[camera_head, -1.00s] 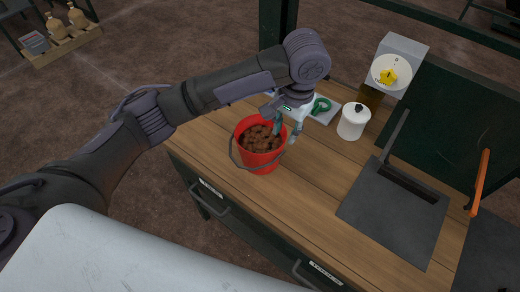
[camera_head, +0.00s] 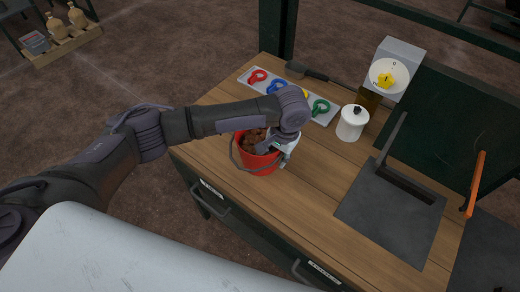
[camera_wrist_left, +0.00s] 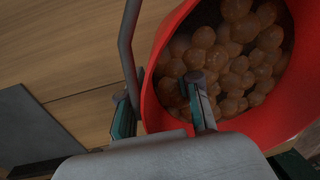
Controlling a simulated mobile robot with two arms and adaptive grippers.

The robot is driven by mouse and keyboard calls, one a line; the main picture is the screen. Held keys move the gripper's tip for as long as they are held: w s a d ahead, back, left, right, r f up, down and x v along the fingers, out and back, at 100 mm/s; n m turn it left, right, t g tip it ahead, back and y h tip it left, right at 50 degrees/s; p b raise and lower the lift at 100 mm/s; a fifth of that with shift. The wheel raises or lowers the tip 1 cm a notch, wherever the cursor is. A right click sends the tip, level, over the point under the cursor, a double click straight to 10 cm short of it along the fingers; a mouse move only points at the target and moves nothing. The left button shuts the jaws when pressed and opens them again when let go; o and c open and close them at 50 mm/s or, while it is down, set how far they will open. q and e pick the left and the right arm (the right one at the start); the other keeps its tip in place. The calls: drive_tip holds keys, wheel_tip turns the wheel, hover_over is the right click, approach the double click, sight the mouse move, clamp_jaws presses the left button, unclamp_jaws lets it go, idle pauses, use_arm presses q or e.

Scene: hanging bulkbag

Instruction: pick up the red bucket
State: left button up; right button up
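The red bucket (camera_head: 260,168) stands upright on the wooden worktop near its left front edge, filled with brown round lumps. Its grey wire handle hangs down on its left side in the head view. My left gripper (camera_head: 281,148) is at the bucket's right rim, partly hidden by its own wrist. In the left wrist view the bucket (camera_wrist_left: 300,105) fills the right side. My left gripper (camera_wrist_left: 161,105) has its fingers apart, one inside over the lumps and one outside, with the rim between them. A gap still shows there. My right gripper is not in view.
A tray (camera_head: 327,117) with coloured rings lies behind the bucket, next to a dark-handled tool (camera_head: 305,71). A white jar (camera_head: 352,123) stands to the right. Farther right are a dial box (camera_head: 398,65) and a dark plate (camera_head: 390,215). The worktop (camera_head: 290,205) in front is clear.

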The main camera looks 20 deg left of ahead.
use_arm(q)
drive_tip(key=shift+f, duration=0.45)
drive_tip(key=shift+c, duration=0.3)
clamp_jaws()
drive_tip(key=shift+r, duration=0.1)
